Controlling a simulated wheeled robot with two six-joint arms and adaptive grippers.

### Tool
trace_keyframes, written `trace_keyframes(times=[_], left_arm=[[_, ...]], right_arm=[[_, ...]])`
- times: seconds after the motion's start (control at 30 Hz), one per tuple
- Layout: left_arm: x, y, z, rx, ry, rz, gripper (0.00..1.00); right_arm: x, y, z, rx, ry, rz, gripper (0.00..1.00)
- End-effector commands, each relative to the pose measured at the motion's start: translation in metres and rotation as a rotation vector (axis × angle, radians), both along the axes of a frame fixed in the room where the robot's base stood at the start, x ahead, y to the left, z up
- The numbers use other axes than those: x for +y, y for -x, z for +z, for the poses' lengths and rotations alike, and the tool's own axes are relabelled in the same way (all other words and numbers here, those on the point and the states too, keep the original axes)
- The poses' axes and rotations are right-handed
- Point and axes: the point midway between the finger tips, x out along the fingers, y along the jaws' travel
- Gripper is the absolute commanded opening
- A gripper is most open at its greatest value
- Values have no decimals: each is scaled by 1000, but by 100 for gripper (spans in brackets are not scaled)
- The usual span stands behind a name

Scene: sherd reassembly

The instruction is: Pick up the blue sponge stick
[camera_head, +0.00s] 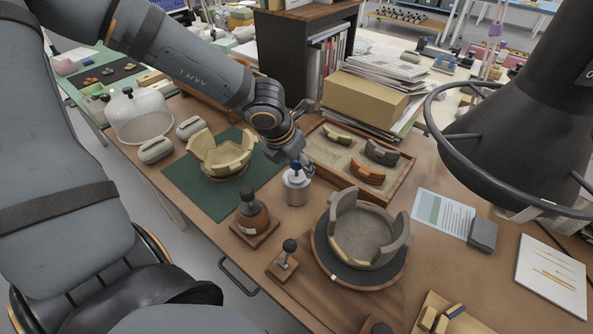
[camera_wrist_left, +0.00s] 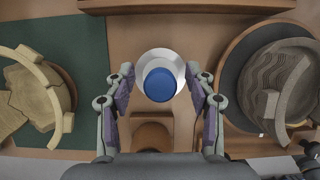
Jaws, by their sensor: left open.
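The blue sponge stick (camera_head: 295,166) stands upright in a small metal-grey cup (camera_head: 296,190) near the middle of the table. In the left wrist view its round blue top (camera_wrist_left: 160,84) shows from above, over the pale rim of the cup. My left gripper (camera_head: 302,163) is over the cup, at the blue top. In the wrist view its two fingers are open, one on each side of the blue top, with a gap on both sides. The stick's lower part is hidden in the cup. My right gripper is not in view.
A round brown bottle (camera_head: 252,216) stands close to the cup. A partly rebuilt grey bowl (camera_head: 358,240) is at the right, a tan one (camera_head: 227,160) on a green mat (camera_head: 182,184). A tray of sherds (camera_head: 402,181) lies behind. A large dark cone hangs at upper right.

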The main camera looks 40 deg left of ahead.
Motion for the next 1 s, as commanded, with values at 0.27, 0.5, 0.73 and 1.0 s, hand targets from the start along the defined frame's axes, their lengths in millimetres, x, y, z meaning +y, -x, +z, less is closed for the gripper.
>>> trace_keyframes(times=[0.27, 0.5, 0.73, 1.0], left_arm=[[0, 0, 0, 0, 0, 0, 25], [0, 0, 0, 0, 0, 0, 9], [0, -1, 14, -4, -1, 0, 9], [0, -1, 76, -5, -1, 1, 9]], right_arm=[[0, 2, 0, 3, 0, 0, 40], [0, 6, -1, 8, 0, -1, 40], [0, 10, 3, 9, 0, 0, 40], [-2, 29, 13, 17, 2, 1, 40]])
